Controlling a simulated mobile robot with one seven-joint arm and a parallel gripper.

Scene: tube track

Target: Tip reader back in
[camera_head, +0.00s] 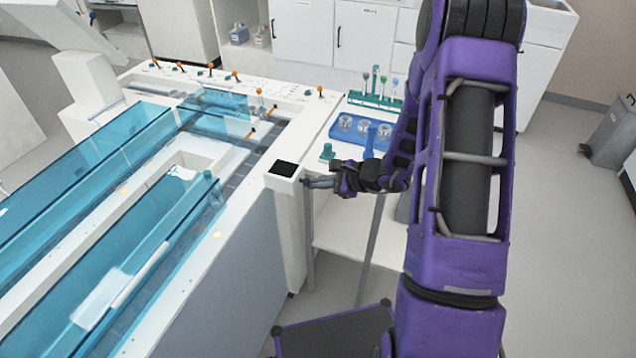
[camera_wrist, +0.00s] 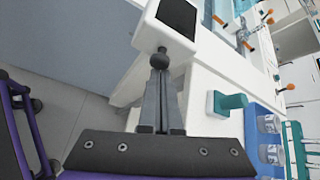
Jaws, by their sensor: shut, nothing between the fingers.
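The reader (camera_head: 284,170) is a white box with a black screen, at the near right corner of the track machine. In the wrist view the reader (camera_wrist: 150,38) stands out tilted at the top, its black screen facing up. My gripper (camera_head: 308,182) is just right of the reader, pointing at its side. In the wrist view my gripper (camera_wrist: 160,68) has its fingers together, with the tips at a small dark round knob (camera_wrist: 160,58) below the reader's lower edge. I cannot tell whether the tips touch the knob or the reader.
The track machine (camera_head: 235,258) with blue transparent covers fills the left. Right of the reader, a side table holds a green-capped piece (camera_head: 327,152), a blue tray of metal cups (camera_head: 340,133) and a green tube rack (camera_head: 375,101). Open floor lies at right.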

